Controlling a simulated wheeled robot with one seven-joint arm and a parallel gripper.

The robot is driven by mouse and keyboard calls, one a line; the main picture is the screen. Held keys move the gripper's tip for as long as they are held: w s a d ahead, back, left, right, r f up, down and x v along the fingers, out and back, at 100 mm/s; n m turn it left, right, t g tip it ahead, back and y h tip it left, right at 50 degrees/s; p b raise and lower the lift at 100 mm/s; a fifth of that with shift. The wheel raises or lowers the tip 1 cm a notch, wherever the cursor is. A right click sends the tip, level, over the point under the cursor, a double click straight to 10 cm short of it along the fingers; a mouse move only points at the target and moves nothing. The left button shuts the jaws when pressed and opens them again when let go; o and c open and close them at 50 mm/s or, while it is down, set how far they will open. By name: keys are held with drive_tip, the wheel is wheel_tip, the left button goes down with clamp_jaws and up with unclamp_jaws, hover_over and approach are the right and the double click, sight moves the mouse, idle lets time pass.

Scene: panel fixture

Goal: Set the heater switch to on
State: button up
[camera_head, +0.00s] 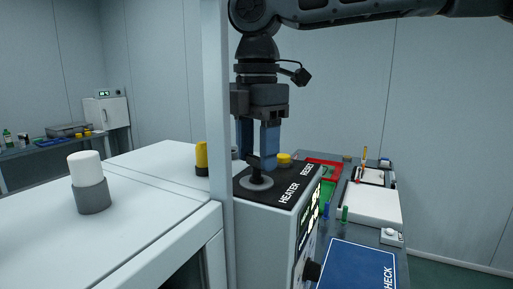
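The heater switch (257,181) is a dark lever on a round grey base. It stands on the black top panel of a white box, beside the white word HEATER (289,193). My gripper (259,162) points straight down over it, with two blue fingers. A narrow gap shows between the fingers higher up. The fingertips are at the top of the lever and hide it, so I cannot tell whether they touch or grip it. The lever's tilt is hard to read.
A yellow button (284,158) by the word RESET sits just right of my fingers. A white post (217,120) stands close on the left. A white-topped grey knob (88,183) is on the left cabinet. A bench with a blue panel (355,264) lies right.

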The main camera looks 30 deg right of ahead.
drive_tip(key=c, duration=0.6)
drive_tip(key=shift+o, duration=0.2)
drive_tip(key=shift+m, duration=1.3)
drive_tip(key=m, duration=1)
drive_tip(key=shift+m, duration=0.4)
drive_tip(key=o, duration=1)
